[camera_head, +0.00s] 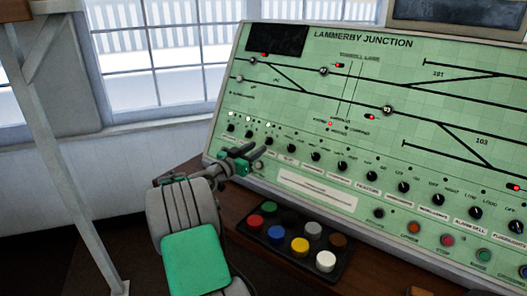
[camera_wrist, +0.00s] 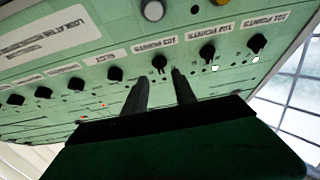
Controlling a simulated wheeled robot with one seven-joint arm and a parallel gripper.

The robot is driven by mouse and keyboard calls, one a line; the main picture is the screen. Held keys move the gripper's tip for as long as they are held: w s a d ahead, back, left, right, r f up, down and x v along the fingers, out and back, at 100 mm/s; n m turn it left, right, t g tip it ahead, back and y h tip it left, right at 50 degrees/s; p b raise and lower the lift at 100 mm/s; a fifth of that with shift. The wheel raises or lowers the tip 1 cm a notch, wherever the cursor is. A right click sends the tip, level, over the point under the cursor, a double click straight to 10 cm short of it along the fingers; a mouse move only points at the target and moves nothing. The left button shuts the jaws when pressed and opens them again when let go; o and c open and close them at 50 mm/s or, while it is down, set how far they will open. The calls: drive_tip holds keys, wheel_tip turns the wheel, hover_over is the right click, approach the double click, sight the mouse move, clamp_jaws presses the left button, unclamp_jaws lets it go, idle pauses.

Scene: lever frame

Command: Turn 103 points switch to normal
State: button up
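The 103 points switch is a small black knob (camera_wrist: 159,63), third from the right in the upside-down wrist view; its label above is small and blurred. In the head view it appears to be the third knob from the left (camera_head: 268,141) in the panel's row. My gripper (camera_wrist: 160,76) has its two dark fingers apart, with the fingertips to either side of this knob. I see a gap between each finger and the knob, and cannot tell how close they are in depth. In the head view my gripper (camera_head: 258,158) is just below the knob row. The knob's exact pointing is unclear.
The sloping green panel (camera_head: 320,105) carries a track diagram with lit red lamps. Neighbouring knobs (camera_wrist: 207,53) (camera_wrist: 115,73) stand close on both sides. A black tray (camera_head: 290,256) of coloured round pieces sits on the wooden desk below. A window (camera_head: 165,50) is behind at left.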

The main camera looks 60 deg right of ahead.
sight(267, 141)
drive_tip(key=d, duration=0.3)
drive_tip(key=s+d, duration=0.1)
drive_tip(key=d, duration=0.1)
drive_tip(key=shift+d, duration=0.2)
clamp_jaws()
